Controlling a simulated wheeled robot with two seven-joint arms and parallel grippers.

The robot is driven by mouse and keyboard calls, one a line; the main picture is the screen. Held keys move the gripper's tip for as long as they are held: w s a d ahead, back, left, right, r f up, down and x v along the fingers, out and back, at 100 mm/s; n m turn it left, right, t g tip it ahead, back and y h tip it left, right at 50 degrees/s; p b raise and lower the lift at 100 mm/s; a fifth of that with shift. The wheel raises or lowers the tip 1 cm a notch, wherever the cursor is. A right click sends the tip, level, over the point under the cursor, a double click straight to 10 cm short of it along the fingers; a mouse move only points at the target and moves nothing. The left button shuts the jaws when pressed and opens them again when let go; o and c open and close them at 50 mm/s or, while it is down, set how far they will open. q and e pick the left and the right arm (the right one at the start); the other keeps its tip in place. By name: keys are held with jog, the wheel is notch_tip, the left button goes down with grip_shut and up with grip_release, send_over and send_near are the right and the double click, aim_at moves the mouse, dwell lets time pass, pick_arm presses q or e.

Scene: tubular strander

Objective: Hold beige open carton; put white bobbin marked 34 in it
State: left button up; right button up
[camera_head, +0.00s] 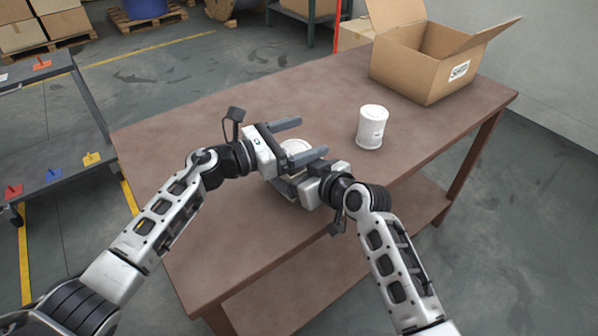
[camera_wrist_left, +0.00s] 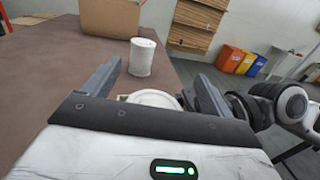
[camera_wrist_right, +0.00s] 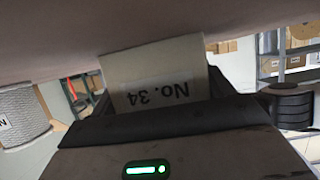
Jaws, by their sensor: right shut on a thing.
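The white bobbin (camera_head: 295,147) is gripped by my right gripper (camera_head: 290,172), near the front middle of the table. In the right wrist view its label "No. 34" (camera_wrist_right: 160,92) shows upside down. I cannot tell whether it touches the table. My left gripper (camera_head: 313,137) is open. In the left wrist view the bobbin's round top (camera_wrist_left: 152,98) shows between the spread fingers, with no clear grip on it. The beige open carton (camera_head: 418,78) stands at the table's far right end, flaps up, with a white label on its side. Neither gripper touches it.
A second white bobbin (camera_head: 371,127) stands upright on the brown table (camera_head: 200,110), between the grippers and the carton. The table's left part is bare. A grey shelf cart (camera_head: 60,125) with coloured pieces stands at the left.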

pick_arm(q)
jog(key=shift+a+f, duration=0.1)
jog(key=shift+f, duration=0.05)
pick_arm(e)
jog(key=o, duration=0.9)
pick_arm(q)
jog(key=v, duration=1.2)
